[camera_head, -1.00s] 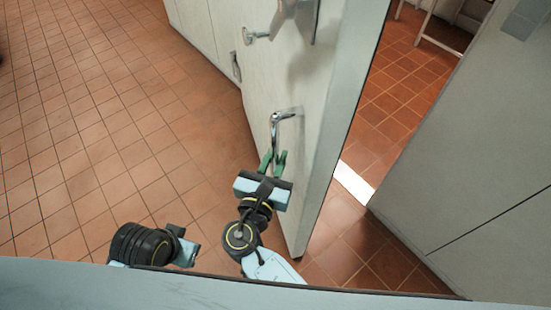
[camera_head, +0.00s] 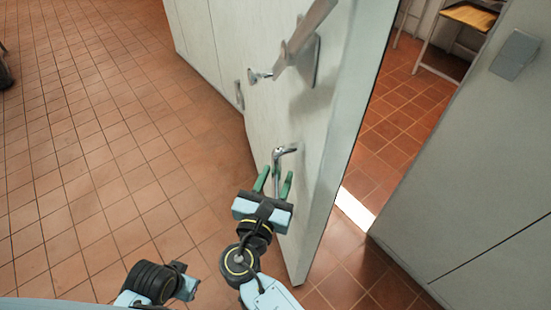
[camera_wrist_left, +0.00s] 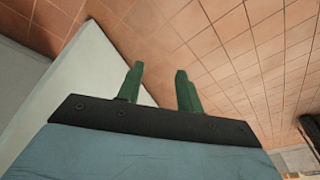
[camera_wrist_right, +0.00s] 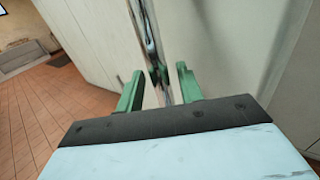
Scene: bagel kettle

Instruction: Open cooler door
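The white cooler door (camera_head: 312,110) stands ajar, with a gap showing red floor between its edge and the wall on the right. A bent metal handle (camera_head: 282,153) is on its face; it also shows in the right wrist view (camera_wrist_right: 152,45). My right gripper (camera_head: 273,182) is open, its green fingers apart just in front of the handle's lower end. In the right wrist view the lower metal shows between and beyond the fingers (camera_wrist_right: 158,85); contact cannot be told. My left gripper (camera_wrist_left: 160,85) is open and empty over floor tiles; its fingers are hidden in the head view.
A larger metal latch (camera_head: 298,58) sits higher on the door. The grey wall (camera_head: 470,170) stands right of the gap, with a wood-topped stool (camera_head: 470,16) beyond.

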